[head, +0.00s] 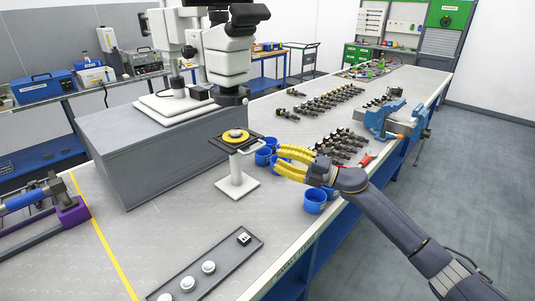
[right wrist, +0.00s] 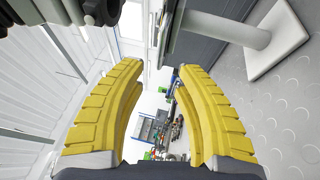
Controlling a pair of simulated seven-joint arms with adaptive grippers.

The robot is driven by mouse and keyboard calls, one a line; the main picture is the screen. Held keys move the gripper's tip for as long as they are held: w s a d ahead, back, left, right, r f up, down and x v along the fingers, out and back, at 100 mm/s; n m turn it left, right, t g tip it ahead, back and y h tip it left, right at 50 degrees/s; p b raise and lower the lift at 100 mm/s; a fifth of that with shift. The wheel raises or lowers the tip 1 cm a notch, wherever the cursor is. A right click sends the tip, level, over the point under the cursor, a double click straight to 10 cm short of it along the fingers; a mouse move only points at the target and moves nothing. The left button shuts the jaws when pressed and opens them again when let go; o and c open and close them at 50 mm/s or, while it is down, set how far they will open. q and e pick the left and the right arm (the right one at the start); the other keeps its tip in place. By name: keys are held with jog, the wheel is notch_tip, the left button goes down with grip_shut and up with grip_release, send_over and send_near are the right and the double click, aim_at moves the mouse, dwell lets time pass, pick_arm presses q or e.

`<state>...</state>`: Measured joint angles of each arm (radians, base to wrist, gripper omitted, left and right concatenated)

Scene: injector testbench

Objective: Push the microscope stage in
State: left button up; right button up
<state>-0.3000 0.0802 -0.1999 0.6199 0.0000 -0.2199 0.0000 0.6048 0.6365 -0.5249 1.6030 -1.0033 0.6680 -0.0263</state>
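The white and black microscope (head: 228,50) stands on a grey block on the bench. In front of it is a small dark stage plate (head: 252,145) with a yellow ring on top, carried by a white post with a square foot (head: 237,188). A thin handle sticks out from the plate's right side. My right gripper (head: 279,159) is open, its curved yellow fingers pointing left toward the plate and handle; I cannot tell whether they touch. In the right wrist view the fingers (right wrist: 160,68) are apart with nothing gripped, and the post (right wrist: 235,35) shows at upper right. My left gripper is not in view.
Blue cups (head: 314,201) stand close around my right gripper. Rows of dark metal parts (head: 330,103) and a blue vise (head: 385,118) lie farther along the bench. A grey tray (head: 215,268) with white round pieces is in front. A purple bracket (head: 73,213) is at left.

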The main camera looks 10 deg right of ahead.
jog(key=shift+v, duration=1.95)
jog(key=shift+f, duration=0.2)
jog(key=shift+c, duration=0.9)
jog(key=shift+m, duration=0.4)
jog(key=f, duration=0.1)
jog(key=s+a+f, duration=0.1)
jog(key=s+f, duration=0.1)
jog(key=shift+s+a+f, duration=0.1)
jog(key=shift+a+f, duration=0.25)
jog(key=shift+a, duration=0.05)
grip_shut()
jog(key=s+a+f+n+t+h, duration=0.2)
jog(key=s+a+n, duration=0.1)
jog(key=s+n, duration=0.25)
jog(key=w+d+r+n+t+h, duration=0.1)
jog(key=d+r+n+t+h, duration=0.25)
jog(key=n, duration=0.45)
jog(key=x, duration=1.4)
jog(key=shift+r, duration=0.4)
